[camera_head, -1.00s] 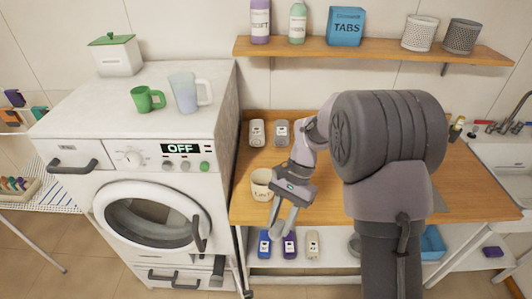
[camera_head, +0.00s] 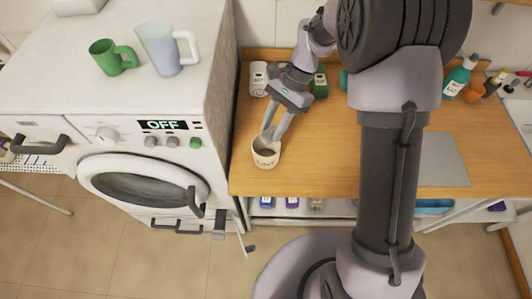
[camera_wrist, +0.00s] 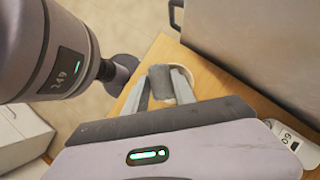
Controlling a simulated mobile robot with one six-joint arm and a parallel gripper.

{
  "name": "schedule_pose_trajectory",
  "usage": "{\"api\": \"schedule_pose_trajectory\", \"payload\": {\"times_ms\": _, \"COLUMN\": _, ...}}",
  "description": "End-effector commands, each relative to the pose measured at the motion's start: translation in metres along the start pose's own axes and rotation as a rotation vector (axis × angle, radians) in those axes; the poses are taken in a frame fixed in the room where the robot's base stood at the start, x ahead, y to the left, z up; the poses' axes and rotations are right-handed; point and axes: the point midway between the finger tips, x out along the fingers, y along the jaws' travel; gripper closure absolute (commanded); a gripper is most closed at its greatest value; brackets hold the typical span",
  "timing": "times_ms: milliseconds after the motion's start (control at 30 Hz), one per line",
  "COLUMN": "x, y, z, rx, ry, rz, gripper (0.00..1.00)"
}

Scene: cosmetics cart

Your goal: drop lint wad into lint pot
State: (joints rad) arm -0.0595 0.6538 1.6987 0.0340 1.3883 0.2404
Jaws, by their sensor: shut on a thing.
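The lint wad (camera_wrist: 160,80) is a grey lump between my two fingers in the wrist view. My gripper (camera_head: 270,136) is shut on it and points down at the lint pot. The lint pot (camera_head: 265,161) is a cream, lettered cup standing upright on the wooden worktop near its left front edge. In the head view the fingertips are at the pot's mouth; I cannot tell how far they reach inside. In the wrist view part of the pot's pale rim (camera_wrist: 188,76) shows behind the wad, and the rest of the pot is hidden.
The washing machine (camera_head: 218,100) stands close to the left of the worktop (camera_head: 320,150). A pale device (camera_head: 259,78) and a green one (camera_head: 320,82) lie behind the pot. A green mug (camera_head: 112,58) stands on the machine. The worktop right of the pot is clear.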

Motion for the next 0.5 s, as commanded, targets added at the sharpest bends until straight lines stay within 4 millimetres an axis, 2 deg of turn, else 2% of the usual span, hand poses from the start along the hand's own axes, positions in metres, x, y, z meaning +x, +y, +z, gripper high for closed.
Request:
{"api": "schedule_pose_trajectory", "payload": {"times_ms": 33, "x": 0.0112, "y": 0.0000, "z": -0.0064, "rx": 0.000, "ry": 0.000, "rz": 0.000, "gripper": 1.00}}
{"api": "schedule_pose_trajectory", "payload": {"times_ms": 100, "x": 0.0149, "y": 0.0000, "z": -0.0087, "rx": 0.000, "ry": 0.000, "rz": 0.000, "gripper": 1.00}}
{"api": "schedule_pose_trajectory", "payload": {"times_ms": 333, "x": 0.0127, "y": -0.0001, "z": -0.0075, "rx": -0.001, "ry": 0.001, "rz": -0.001, "gripper": 1.00}}
{"api": "schedule_pose_trajectory", "payload": {"times_ms": 367, "x": 0.0127, "y": -0.0001, "z": -0.0074, "rx": -0.001, "ry": 0.001, "rz": -0.001, "gripper": 0.63}}
{"api": "schedule_pose_trajectory", "payload": {"times_ms": 467, "x": 0.0126, "y": -0.0001, "z": -0.0074, "rx": -0.001, "ry": 0.001, "rz": 0.000, "gripper": 0.43}}
{"api": "schedule_pose_trajectory", "payload": {"times_ms": 500, "x": 0.0126, "y": -0.0001, "z": -0.0074, "rx": -0.001, "ry": 0.001, "rz": 0.000, "gripper": 0.43}}
